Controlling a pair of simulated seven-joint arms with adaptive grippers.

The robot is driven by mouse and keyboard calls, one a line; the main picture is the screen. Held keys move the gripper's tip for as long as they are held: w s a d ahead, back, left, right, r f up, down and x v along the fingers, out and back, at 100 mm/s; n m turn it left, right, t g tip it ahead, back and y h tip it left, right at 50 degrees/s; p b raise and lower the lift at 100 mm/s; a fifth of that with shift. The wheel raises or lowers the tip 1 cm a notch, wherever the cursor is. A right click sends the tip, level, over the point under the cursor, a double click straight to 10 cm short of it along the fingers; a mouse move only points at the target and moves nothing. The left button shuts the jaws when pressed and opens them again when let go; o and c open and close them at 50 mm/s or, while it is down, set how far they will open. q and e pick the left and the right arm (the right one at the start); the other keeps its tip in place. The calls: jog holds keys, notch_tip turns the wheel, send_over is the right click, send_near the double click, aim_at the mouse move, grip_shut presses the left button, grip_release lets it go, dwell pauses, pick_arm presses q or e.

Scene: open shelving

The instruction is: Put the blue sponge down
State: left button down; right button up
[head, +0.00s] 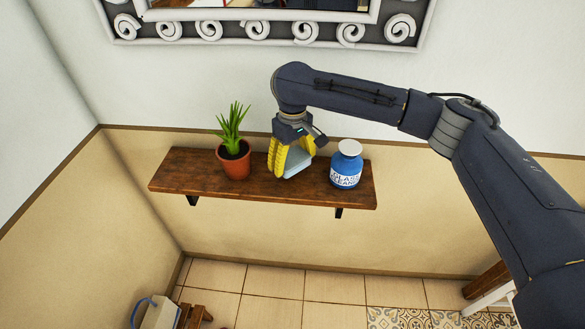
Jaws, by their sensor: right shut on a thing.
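The blue sponge (298,162) is a pale blue block over the middle of the wooden wall shelf (195,170). My right gripper (291,167), with yellow ribbed fingers, points down and is shut on the sponge. The fingers hide part of the sponge. It is low at the shelf top, but I cannot tell whether it touches the board. My left gripper is not in view.
A potted green plant (234,160) stands on the shelf left of the gripper. A blue glass cleaner bottle (346,168) with a white cap stands close on the right. A framed mirror (265,28) hangs above. Bare shelf shows at both ends.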

aim_at(293, 156)
notch_tip(293, 156, down, 3)
jog(key=shift+r, duration=0.15)
jog(key=shift+w+f, duration=0.2)
jog(key=shift+f, duration=0.4)
jog(key=shift+f, duration=0.1)
jog(key=o, duration=0.9)
notch_tip(293, 156, up, 12)
jog(key=shift+r, duration=0.15)
dwell(0.3)
